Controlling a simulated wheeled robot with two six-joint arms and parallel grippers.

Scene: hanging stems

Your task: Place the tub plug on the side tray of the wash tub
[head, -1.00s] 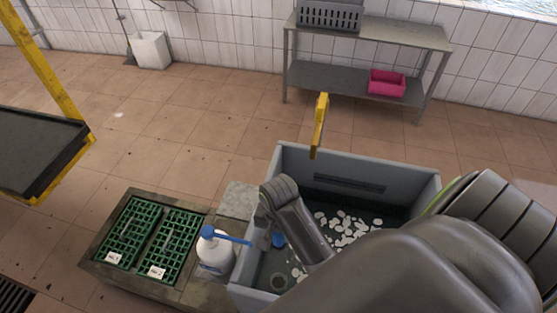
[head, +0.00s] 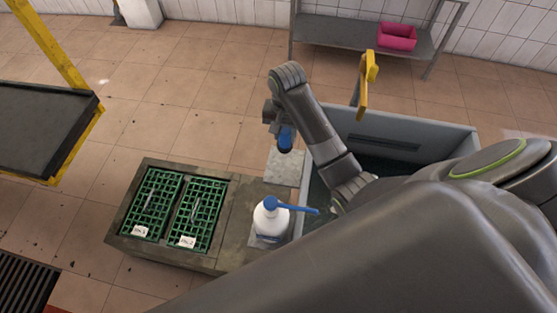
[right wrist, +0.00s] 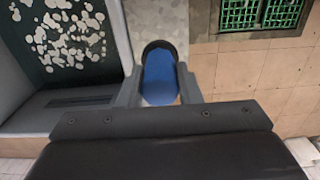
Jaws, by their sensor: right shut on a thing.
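The blue tub plug (head: 286,138) is in the jaws of my right gripper (head: 277,121), in the air near the far end of the side tray. In the right wrist view the plug (right wrist: 160,76) sits between the two fingers, with a dark round end at the top. The side tray (head: 284,168) is a pale grey speckled plate beside the wash tub; it also shows in the right wrist view (right wrist: 165,18), beyond the plug. The grey wash tub (head: 400,128) is on the right, partly hidden by my arm. My left gripper is not in view.
A white pump bottle (head: 268,222) with a blue spout stands near the tray. Green grids (head: 198,212) lie in the stone bench at left. A yellow upright piece (head: 364,85) rises at the tub. White pieces (right wrist: 70,35) lie in the tub. The visible tray surface is clear.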

